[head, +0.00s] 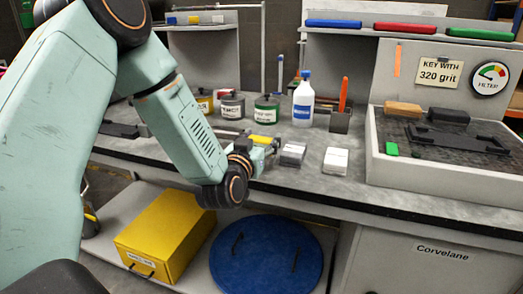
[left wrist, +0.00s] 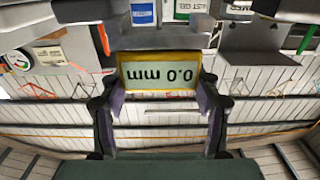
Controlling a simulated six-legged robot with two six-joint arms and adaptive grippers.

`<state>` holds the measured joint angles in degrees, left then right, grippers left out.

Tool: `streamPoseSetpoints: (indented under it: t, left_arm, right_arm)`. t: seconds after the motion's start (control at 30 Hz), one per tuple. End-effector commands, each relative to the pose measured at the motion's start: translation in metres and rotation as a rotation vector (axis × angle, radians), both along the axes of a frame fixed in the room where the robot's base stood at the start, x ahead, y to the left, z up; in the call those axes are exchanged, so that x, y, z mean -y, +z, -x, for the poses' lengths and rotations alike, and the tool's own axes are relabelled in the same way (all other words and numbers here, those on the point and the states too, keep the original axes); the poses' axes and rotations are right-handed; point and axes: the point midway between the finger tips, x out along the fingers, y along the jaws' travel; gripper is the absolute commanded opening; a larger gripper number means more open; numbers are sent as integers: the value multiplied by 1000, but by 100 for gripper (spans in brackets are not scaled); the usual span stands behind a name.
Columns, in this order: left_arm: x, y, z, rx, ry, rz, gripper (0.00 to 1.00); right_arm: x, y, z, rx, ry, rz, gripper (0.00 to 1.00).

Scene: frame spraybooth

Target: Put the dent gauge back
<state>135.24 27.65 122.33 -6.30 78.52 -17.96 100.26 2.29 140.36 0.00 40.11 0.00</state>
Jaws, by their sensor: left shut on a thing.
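The dent gauge (left wrist: 159,78) shows in the left wrist view as a yellow-framed display reading "0.0 mm", upside down in that picture. It sits between the two fingers of my left gripper (left wrist: 160,99), which is shut on it. In the head view my left gripper (head: 266,150) is over the front part of the grey bench, left of a small grey block (head: 292,154). The gauge is small and mostly hidden by the gripper there. The gauge's resting place cannot be made out. My right gripper is not in view.
Tins (head: 266,110), a white bottle with a blue cap (head: 303,100) and an orange-handled tool (head: 342,102) stand behind the gripper. A white-topped block (head: 336,160) lies to the right. A walled tray (head: 377,172) is farther right. A yellow box (head: 160,235) and blue lid (head: 266,258) are below.

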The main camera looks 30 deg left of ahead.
Motion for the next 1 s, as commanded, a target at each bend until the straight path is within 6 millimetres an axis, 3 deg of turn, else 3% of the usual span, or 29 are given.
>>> streamPoseSetpoints:
  t: [0.03,0.13,0.53,0.57,0.8,1.0]
  left_arm:
    - [0,-12,0,-3,0,0,19]
    - [0,-23,-1,-1,0,-2,19]
    - [0,-26,-2,1,0,0,19]
    - [0,-26,-2,-1,0,0,65]
    - [0,-26,-2,-1,0,0,86]
    - [0,-26,-2,-1,0,0,86]
  right_arm:
    - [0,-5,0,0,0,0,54]
    - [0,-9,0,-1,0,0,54]
    - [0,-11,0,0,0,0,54]
    - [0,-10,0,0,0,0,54]
    - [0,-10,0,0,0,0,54]
    - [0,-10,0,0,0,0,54]
